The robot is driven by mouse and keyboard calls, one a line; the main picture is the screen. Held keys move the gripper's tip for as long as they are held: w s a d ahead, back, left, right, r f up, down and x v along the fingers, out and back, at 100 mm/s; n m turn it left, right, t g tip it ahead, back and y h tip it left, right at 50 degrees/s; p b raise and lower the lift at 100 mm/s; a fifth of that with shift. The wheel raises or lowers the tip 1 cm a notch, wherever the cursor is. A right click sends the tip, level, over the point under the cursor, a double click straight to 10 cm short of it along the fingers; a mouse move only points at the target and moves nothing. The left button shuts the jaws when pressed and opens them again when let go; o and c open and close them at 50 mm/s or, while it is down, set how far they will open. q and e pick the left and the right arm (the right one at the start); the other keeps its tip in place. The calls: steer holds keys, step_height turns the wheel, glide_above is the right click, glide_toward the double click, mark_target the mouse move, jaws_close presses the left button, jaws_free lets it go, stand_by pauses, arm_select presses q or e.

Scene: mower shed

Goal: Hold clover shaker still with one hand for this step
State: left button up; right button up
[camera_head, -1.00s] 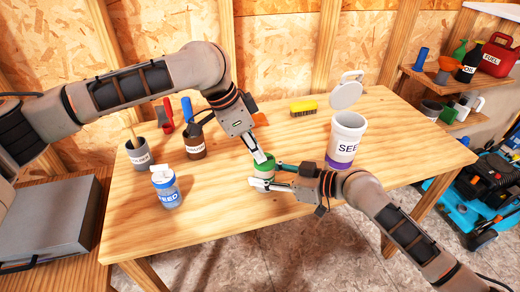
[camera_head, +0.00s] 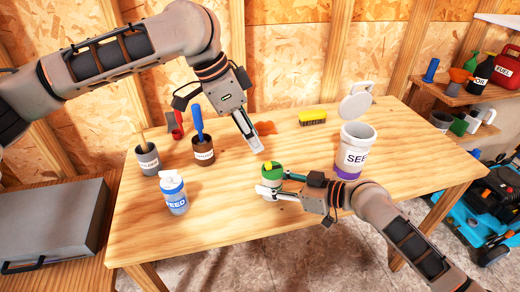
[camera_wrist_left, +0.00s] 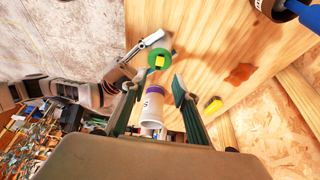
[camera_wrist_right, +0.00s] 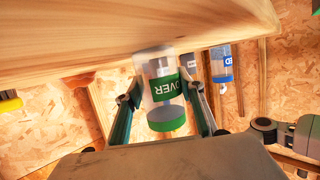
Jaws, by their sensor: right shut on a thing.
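A white seed bucket (camera_head: 354,150) with its lid raised stands right of the shaker. A blue-labelled seed bottle (camera_head: 173,193), a brown pot (camera_head: 204,152) and a grey pot (camera_head: 147,158) stand left. A yellow brush (camera_head: 312,117) lies behind. The table's front middle is mostly clear.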

arm_select(q)
steer(key=v, duration=0.3)
steer(key=shift+r, duration=0.15)
arm_select(e)
steer(key=o, duration=1.3)
steer(key=shift+d, duration=0.15)
